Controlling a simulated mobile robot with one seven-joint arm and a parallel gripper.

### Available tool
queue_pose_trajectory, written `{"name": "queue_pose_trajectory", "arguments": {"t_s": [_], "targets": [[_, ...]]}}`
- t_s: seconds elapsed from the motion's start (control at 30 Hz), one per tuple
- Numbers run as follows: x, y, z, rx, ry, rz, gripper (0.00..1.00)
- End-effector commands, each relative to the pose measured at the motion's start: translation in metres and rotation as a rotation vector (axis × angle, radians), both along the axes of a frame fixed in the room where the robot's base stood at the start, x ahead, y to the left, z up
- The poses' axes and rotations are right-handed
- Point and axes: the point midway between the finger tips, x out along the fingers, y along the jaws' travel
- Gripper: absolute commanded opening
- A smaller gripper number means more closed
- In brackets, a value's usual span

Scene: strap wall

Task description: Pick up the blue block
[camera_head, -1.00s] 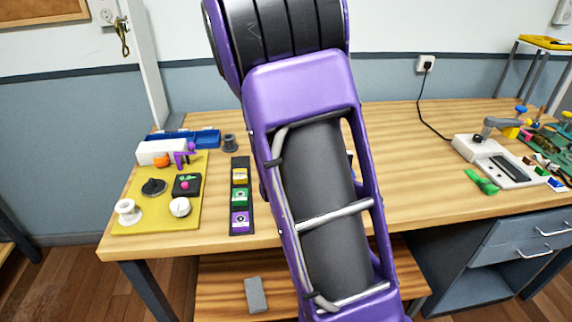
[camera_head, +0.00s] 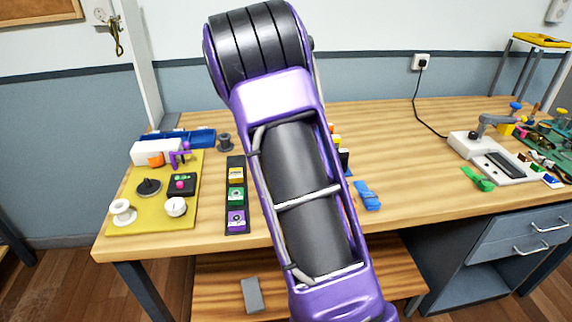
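A small blue block-like piece (camera_head: 550,181) lies at the right edge of the bench, by the white device; it is too small to make out well. A blue clip-shaped item (camera_head: 367,195) lies on the bench just right of my arm. I cannot tell for sure which one is the blue block. My purple arm fills the middle of the view. My gripper is not visible, so its opening and anything in it cannot be seen.
A yellow board (camera_head: 152,214) with knobs, a blue bin (camera_head: 203,137) and a dark strip of coloured modules (camera_head: 236,197) stand left. Small coloured items (camera_head: 336,133) show partly behind my arm. A white device (camera_head: 503,168) and green clip (camera_head: 478,179) are right. The right-centre bench is clear.

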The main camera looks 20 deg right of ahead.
Motion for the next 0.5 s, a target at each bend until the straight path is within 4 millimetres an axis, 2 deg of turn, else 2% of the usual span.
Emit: {"name": "queue_pose_trajectory", "arguments": {"t_s": [0.03,0.07,0.4,0.43,0.5], "targets": [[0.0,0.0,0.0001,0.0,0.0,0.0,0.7],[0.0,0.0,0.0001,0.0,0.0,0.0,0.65],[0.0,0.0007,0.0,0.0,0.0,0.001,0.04],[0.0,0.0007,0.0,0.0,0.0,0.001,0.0],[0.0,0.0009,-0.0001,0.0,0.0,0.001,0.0]]}}
